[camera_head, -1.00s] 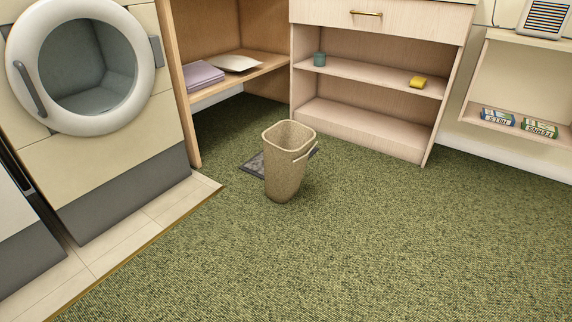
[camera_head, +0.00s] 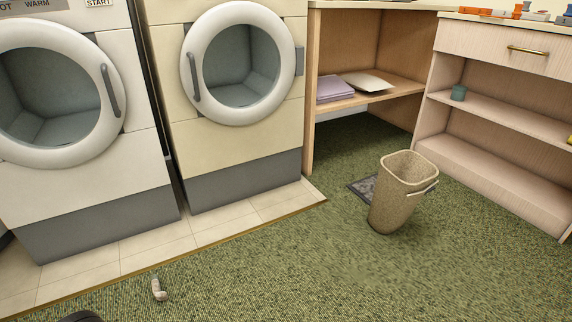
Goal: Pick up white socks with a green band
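A small whitish bundle (camera_head: 159,289) lies on the green carpet near the bottom left, just in front of the tiled strip. It may be the white socks, but it is too small to make out a green band.
A tan bin (camera_head: 397,196) stands on the carpet at right, partly hiding a grey mat (camera_head: 363,187). A white machine (camera_head: 85,190) and a cream machine (camera_head: 236,150) stand on the tiled strip (camera_head: 206,228). Shelves (camera_head: 490,185) stand at right. The front carpet is mostly clear.

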